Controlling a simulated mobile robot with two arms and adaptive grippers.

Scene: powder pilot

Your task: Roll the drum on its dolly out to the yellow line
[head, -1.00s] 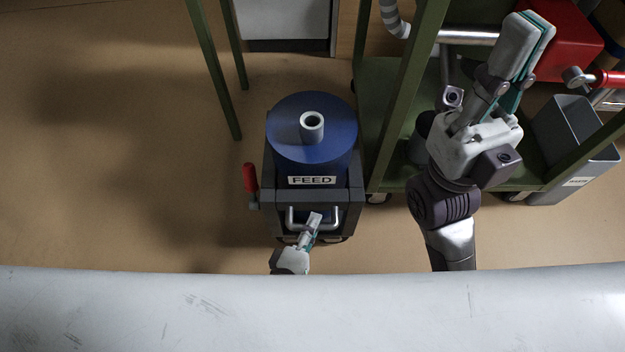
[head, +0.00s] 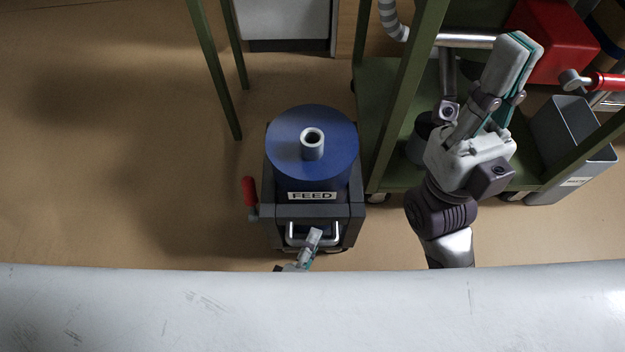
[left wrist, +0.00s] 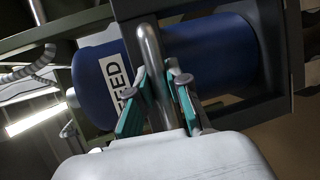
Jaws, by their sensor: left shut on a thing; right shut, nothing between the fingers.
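The blue drum (head: 330,142) with a FEED label and a pale neck on its lid stands upright on a dark grey dolly (head: 353,212). The dolly has a metal handle (head: 291,231) at its near side and a red-gripped lever (head: 249,191) on its left. My left gripper (head: 314,237) is shut on the handle. In the left wrist view the handle bar (left wrist: 152,70) runs between the fingers (left wrist: 157,98), with the drum (left wrist: 205,52) behind. My right gripper (head: 511,75) is shut and empty, above the green frame. No yellow line shows.
A green frame (head: 398,110) with a low shelf stands close to the dolly's right. Another green leg (head: 215,70) is at the back left. A grey bin (head: 570,140) and a red box (head: 553,40) are at right. The brown floor on the left is clear.

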